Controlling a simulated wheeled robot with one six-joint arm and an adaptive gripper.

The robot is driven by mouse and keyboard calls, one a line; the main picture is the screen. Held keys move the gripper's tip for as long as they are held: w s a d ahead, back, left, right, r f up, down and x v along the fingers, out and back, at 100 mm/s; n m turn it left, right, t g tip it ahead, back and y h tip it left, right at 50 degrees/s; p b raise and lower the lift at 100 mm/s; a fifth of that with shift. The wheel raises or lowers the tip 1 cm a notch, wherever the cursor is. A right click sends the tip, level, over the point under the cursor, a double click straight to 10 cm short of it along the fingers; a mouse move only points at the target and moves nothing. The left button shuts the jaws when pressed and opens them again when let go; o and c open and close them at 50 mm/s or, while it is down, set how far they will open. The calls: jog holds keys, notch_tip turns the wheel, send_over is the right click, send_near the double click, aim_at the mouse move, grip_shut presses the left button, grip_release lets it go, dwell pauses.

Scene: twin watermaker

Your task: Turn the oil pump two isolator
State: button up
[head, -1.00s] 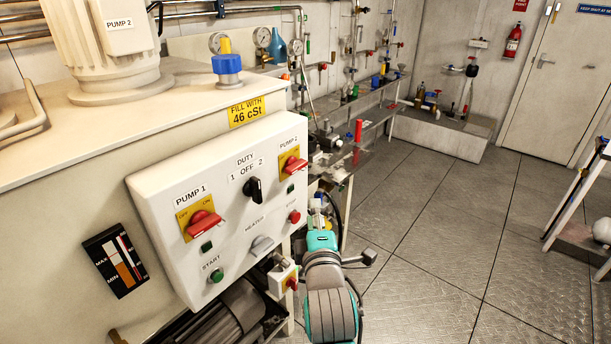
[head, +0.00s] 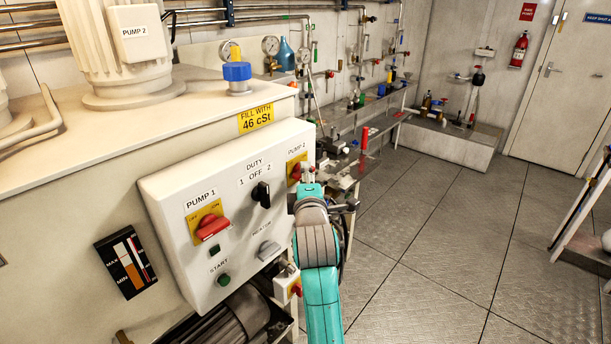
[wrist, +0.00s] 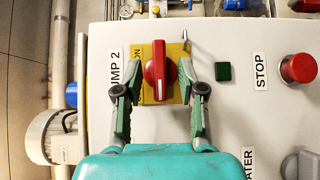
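The pump two isolator is a red handle on a yellow plate (head: 292,166), at the upper right of the white control panel (head: 170,190) in the head view, partly hidden by my arm. In the wrist view the red handle (wrist: 158,72) stands upright in the picture on its yellow plate, beside the PUMP 2 label (wrist: 116,68). My gripper (wrist: 158,92) is open, one finger on either side of the handle. There seems to be a gap on both sides, and contact cannot be made out. In the head view my arm hides the fingers.
The panel also bears the pump one isolator (head: 211,227), a black duty knob (head: 261,194), a green START button (head: 223,280) and, in the wrist view, a green square (wrist: 222,71) and a red STOP button (wrist: 298,68). The floor (head: 430,250) on the right is clear.

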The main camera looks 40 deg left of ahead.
jog(key=shift+w+a, duration=0.3)
jog(key=shift+w, duration=0.1)
grip_shut()
